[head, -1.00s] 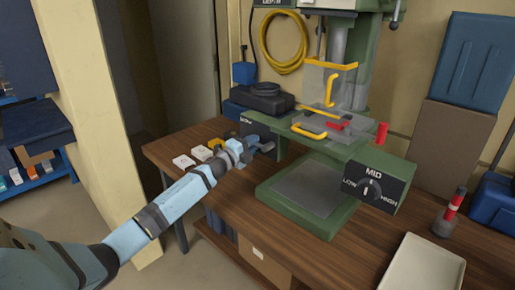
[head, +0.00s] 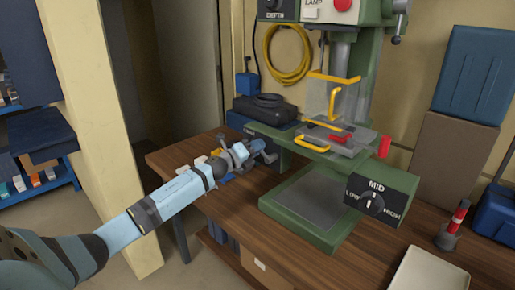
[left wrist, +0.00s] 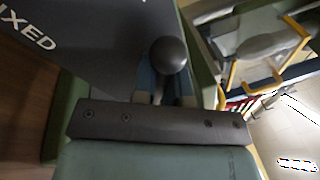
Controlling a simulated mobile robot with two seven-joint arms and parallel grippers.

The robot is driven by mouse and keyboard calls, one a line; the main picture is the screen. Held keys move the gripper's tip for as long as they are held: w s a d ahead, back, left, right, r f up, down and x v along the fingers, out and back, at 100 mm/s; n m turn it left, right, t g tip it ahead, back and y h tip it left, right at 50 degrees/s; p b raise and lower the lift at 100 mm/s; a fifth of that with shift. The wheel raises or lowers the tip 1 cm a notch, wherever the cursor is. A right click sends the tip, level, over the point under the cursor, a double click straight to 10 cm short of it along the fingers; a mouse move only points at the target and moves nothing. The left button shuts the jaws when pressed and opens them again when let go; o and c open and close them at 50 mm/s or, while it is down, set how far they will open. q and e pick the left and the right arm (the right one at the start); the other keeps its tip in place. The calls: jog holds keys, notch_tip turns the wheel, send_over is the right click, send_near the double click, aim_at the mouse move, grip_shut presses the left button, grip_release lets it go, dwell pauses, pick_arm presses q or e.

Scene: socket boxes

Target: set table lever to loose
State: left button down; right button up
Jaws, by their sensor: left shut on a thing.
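The table lever shows in the left wrist view as a dark ball knob (left wrist: 168,55) on a short stem. It stands by a dark panel (left wrist: 55,45) whose readable lettering is "IXED"; any other lettering is out of view. My left gripper (head: 268,150) is at the left side of the green drill press (head: 318,155). In the left wrist view its fingers (left wrist: 166,82) are on either side of the stem, shut on the lever just below the knob. In the head view the lever is hidden behind the gripper. My right gripper is not in view.
A speed knob (head: 372,202) points to MID on the press front. A clear guard (head: 330,95) with yellow handles is above the press table. A beige tray (head: 430,270) and a red-and-white striped item (head: 455,222) are at right on the wooden bench (head: 290,235).

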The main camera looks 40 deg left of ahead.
pick_arm(q)
jog(key=shift+a+r, duration=0.2)
jog(key=shift+r, duration=0.1)
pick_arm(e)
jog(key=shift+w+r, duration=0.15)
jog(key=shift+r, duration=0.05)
pick_arm(q)
jog(key=c, duration=1.1)
grip_release()
jog(key=shift+c, duration=0.2)
jog(key=shift+f, duration=0.15)
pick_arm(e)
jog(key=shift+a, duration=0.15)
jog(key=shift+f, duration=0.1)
pick_arm(q)
jog(key=b+v, duration=0.1)
jog(key=v, duration=1.3)
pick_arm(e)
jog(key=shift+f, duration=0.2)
pick_arm(q)
jog(key=shift+d, duration=0.15)
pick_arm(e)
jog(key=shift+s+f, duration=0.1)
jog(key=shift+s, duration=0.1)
